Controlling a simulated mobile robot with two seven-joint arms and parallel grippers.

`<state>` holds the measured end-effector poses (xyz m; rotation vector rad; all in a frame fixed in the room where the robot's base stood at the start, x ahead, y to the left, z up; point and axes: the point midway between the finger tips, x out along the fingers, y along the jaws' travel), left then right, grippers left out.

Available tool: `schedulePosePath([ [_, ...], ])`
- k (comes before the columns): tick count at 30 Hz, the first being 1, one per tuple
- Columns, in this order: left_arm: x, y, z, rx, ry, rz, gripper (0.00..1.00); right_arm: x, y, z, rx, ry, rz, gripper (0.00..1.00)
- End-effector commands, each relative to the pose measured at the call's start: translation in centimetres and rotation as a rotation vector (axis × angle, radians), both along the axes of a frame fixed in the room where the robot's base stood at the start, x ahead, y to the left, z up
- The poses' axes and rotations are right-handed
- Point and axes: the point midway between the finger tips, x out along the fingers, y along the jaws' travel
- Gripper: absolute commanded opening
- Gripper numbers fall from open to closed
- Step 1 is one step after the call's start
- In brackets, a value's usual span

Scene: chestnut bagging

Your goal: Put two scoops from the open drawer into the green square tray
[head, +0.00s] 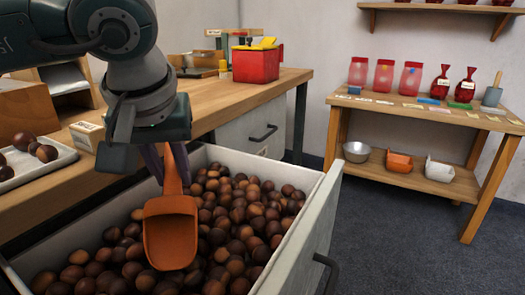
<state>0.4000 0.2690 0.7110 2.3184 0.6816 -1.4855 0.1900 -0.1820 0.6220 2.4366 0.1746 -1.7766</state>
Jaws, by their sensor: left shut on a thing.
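My left gripper (164,165) points down over the open drawer (318,205) and is shut on the handle of an orange scoop (170,232). The scoop hangs with its bowl downward and its hollow side toward me; I see no chestnuts in it. Its lower end is over or against the chestnuts (245,215), and I cannot tell whether it touches them. Many brown chestnuts cover the drawer's floor. I cannot make out a green square tray. My right gripper is not in view.
A pale tray (62,158) with a few chestnuts lies on the wooden counter at left, near a small labelled box (87,135). A red bin (256,64) stands farther back. A side table (430,112) at right holds red bags and jars. The floor between is clear.

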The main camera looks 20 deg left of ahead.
Motion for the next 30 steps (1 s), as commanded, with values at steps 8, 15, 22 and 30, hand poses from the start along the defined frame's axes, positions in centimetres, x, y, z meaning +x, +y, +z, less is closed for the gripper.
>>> schedulePosePath([
  [8, -1.9, -1.2, -2.8, -0.023, 0.037, -0.002, 0.0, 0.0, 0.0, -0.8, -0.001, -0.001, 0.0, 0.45],
  [15, -4.0, -2.5, -3.9, -0.068, 0.106, 0.0, 0.0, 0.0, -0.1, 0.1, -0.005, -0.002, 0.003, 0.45],
  [22, -6.0, -3.8, -5.1, -0.132, 0.205, 0.002, 0.0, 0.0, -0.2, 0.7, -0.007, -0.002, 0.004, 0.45],
  [30, -6.3, -4.2, -3.9, -0.289, 0.44, 0.007, 0.0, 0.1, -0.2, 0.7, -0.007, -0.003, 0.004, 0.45],
])
